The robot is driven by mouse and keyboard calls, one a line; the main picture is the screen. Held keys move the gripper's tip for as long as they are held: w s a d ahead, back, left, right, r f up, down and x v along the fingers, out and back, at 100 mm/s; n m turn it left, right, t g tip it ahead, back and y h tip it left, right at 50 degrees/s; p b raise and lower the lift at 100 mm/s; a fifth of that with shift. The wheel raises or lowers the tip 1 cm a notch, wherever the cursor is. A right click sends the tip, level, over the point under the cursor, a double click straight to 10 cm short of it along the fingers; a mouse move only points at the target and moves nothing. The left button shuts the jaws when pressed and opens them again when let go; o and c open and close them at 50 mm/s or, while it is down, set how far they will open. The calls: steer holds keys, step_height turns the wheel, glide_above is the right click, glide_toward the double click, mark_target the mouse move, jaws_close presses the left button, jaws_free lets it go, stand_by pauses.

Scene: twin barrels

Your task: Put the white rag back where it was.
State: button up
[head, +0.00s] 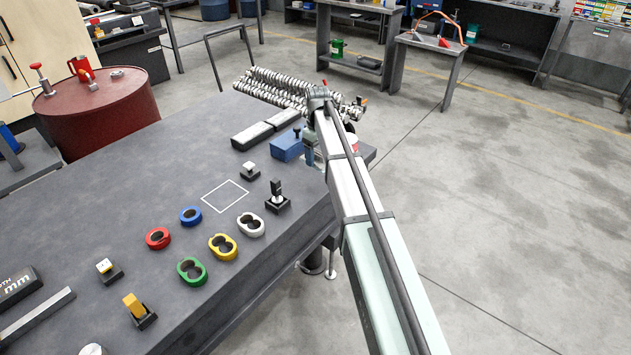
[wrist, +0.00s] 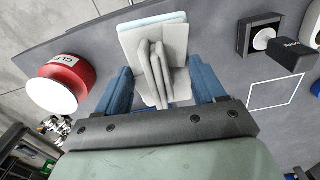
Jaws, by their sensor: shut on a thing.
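The white rag (wrist: 152,72) shows in the wrist view as a folded, ridged greyish-white piece between the two blue fingers of my gripper (wrist: 162,88). The gripper is shut on it. A flat pale piece with a light blue edge (wrist: 150,24) lies behind the folds; I cannot tell whether it is part of the rag or a thing under it. In the head view my gripper (head: 311,155) is at the far right end of the dark workbench (head: 120,190), beside a blue box (head: 287,146). The rag is not clear there, largely hidden by my arm.
A red can with a white top (wrist: 62,84) stands close to the gripper's left in the wrist view. A black fixture with a white knob (wrist: 262,38) is to its right, near a white square outline (head: 225,196) on the bench. Several coloured rings lie nearer. The outlined square is empty.

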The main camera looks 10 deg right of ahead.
mark_target(316, 180)
steer(key=shift+w+a+r+n, duration=0.1)
steer(key=shift+w+n, duration=0.1)
steer(key=shift+w, duration=0.3)
steer(key=shift+w+a+r+n, duration=0.1)
steer(key=shift+w+n, duration=0.1)
steer(key=shift+w, duration=0.3)
steer(key=shift+f, duration=4.9)
steer(key=shift+f, duration=0.1)
steer(key=o, duration=1.2)
step_height(316, 180, up, 12)
steer(key=shift+r, duration=0.15)
